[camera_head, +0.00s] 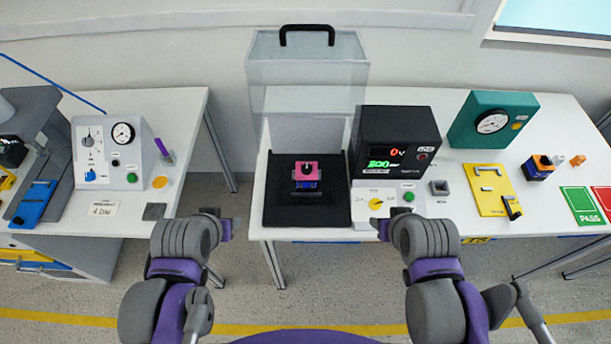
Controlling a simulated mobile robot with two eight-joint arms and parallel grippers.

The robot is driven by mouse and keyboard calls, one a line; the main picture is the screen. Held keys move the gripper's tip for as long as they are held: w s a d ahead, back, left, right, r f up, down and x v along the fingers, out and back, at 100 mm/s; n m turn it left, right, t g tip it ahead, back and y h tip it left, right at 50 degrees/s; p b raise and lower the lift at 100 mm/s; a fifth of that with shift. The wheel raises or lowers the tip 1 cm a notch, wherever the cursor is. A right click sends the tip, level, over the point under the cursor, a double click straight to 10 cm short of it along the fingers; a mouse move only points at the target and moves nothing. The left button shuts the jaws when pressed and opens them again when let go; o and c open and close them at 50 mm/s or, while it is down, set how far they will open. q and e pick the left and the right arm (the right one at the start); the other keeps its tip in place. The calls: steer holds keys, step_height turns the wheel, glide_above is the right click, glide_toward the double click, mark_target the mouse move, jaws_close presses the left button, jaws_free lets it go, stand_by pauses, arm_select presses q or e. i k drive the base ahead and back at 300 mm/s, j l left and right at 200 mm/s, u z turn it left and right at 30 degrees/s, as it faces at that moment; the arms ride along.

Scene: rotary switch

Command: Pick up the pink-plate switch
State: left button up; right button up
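The pink-plate switch (299,172) has a pink top plate with a dark knob and a blue-and-dark body below. It sits on a black base (285,215) at the left of the right-hand table. My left gripper (227,229) is in front of and to the left of the switch, near the gap between the tables, apart from it. My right gripper (384,228) is to the right of the switch, by the table's front edge near the control panel. Both grippers are small and partly hidden by my arms, so their fingers are unclear.
A clear cover (308,90) with a black handle stands raised behind the switch. A black meter box (390,145) and panel with yellow knob (376,204) stand right of it. Another blue-and-orange switch (537,168) lies farther right, beside a yellow plate (487,183).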

mark_target(304, 182)
steer(key=u, duration=1.2)
steer(key=k+l+u, duration=0.3)
steer(key=k+u, duration=0.15)
steer(key=l, duration=0.35)
steer(key=i, duration=0.05)
